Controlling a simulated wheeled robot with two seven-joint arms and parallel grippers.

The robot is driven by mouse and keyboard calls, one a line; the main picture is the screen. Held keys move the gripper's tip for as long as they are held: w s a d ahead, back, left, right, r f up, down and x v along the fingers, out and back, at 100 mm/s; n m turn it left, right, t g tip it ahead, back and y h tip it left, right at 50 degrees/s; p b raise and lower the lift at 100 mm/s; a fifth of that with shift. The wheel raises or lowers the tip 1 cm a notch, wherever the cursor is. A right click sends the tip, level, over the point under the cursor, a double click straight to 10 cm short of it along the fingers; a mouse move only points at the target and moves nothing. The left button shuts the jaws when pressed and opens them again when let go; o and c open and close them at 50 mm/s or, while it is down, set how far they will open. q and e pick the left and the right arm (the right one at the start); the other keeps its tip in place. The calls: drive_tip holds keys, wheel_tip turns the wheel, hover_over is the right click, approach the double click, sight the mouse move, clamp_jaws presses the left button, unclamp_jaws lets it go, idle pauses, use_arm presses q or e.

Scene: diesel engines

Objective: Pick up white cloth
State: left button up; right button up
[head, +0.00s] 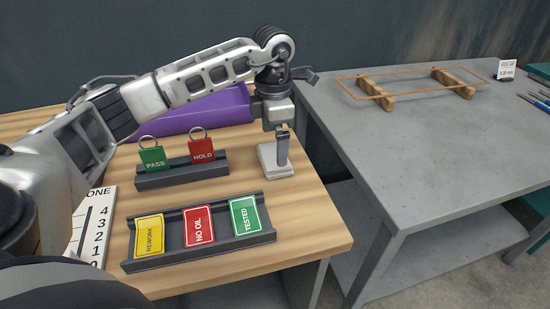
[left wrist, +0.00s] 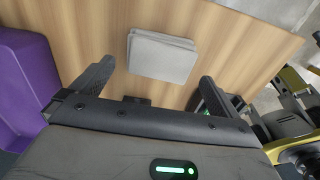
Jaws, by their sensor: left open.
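The white cloth (head: 275,161) lies folded flat on the wooden table, near its right edge in the head view. In the left wrist view the cloth (left wrist: 161,57) shows whole, ahead of the fingertips and between them. My left gripper (head: 282,143) points down above the cloth, and one finger covers part of it in the head view. In the left wrist view my left gripper (left wrist: 157,78) has its two fingers spread wide with nothing between them. I cannot tell the exact height of the fingertips over the cloth.
A rack (head: 183,178) with PASS and HOLD tags stands left of the cloth. A second rack (head: 200,245) with REWORK, NO OIL and TESTED cards lies nearer. A purple bin (head: 200,112) is behind.

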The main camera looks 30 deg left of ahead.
sight(275, 154)
use_arm(q)
wheel_tip(275, 154, down, 5)
drive_tip(key=shift+w+d+f+p, duration=0.1)
drive_tip(key=shift+p, duration=0.3)
drive_tip(key=c, duration=0.9)
drive_tip(key=shift+r, duration=0.2)
